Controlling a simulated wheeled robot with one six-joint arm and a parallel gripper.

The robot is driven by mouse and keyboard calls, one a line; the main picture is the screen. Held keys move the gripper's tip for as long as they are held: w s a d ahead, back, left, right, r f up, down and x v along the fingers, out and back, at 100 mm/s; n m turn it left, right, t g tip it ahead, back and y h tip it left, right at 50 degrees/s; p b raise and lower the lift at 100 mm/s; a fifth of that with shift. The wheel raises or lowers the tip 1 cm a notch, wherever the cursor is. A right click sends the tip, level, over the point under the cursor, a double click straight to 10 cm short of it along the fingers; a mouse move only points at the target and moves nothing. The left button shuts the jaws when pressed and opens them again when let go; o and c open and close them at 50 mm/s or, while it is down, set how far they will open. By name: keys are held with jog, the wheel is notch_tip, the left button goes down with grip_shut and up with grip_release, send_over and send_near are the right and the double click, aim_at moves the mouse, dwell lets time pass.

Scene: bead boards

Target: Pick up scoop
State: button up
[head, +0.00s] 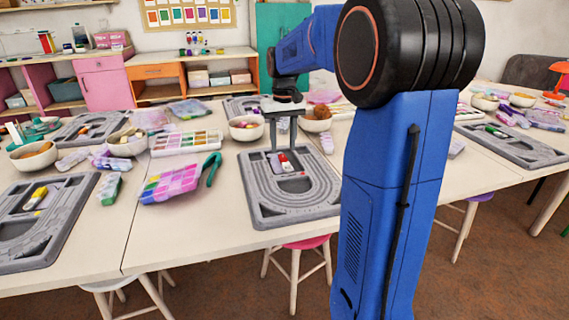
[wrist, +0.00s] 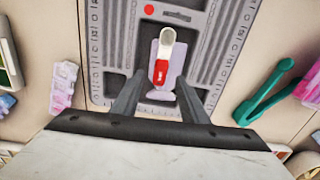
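The scoop (wrist: 164,62) has a red handle and a pale rounded end. It lies in a recess of the grey bead board (head: 254,197), and it also shows in the head view (head: 285,165). My gripper (wrist: 158,88) is open, with one finger on each side of the red handle in the wrist view. In the head view my gripper (head: 283,148) points down over the board. The fingers look apart from the handle; their exact height above the board is hard to tell.
A pink and purple bead box (head: 170,185) and a green-handled tool (head: 211,169) lie left of the board. Bowls (head: 246,128) (head: 316,120) stand behind it. Another grey board (head: 40,220) holds a yellow-and-white item at far left. Bare table (head: 190,235) lies in front of the bead box.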

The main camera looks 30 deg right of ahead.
aim_at(283, 157)
jog(key=shift+f, duration=1.9)
jog(key=shift+c, duration=0.6)
grip_shut()
